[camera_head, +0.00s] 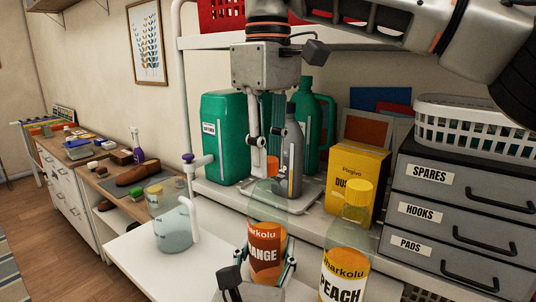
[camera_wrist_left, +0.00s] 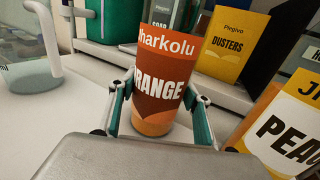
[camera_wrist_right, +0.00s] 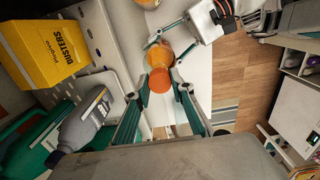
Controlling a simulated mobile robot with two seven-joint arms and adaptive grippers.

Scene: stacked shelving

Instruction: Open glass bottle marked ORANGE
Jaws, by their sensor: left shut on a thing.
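The glass bottle marked ORANGE (camera_head: 267,215) stands upright on the white surface, with an orange-brown label and an orange cap (camera_head: 272,166). My left gripper (camera_wrist_left: 155,110) is shut on the bottle's label area, one finger on each side. My right gripper (camera_head: 266,145) points down over the bottle, its fingers apart. In the right wrist view the cap (camera_wrist_right: 160,80) shows between its fingertips, with small gaps at the sides. Whether either fingertip touches the cap is hard to tell. A PEACH bottle (camera_head: 345,250) with a yellow cap stands to the right.
Behind are a grey bottle (camera_head: 292,150), green jugs (camera_head: 223,135) and a yellow DUSTERS box (camera_head: 358,178). Grey labelled drawers (camera_head: 440,215) with a white basket (camera_head: 475,125) are at the right.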

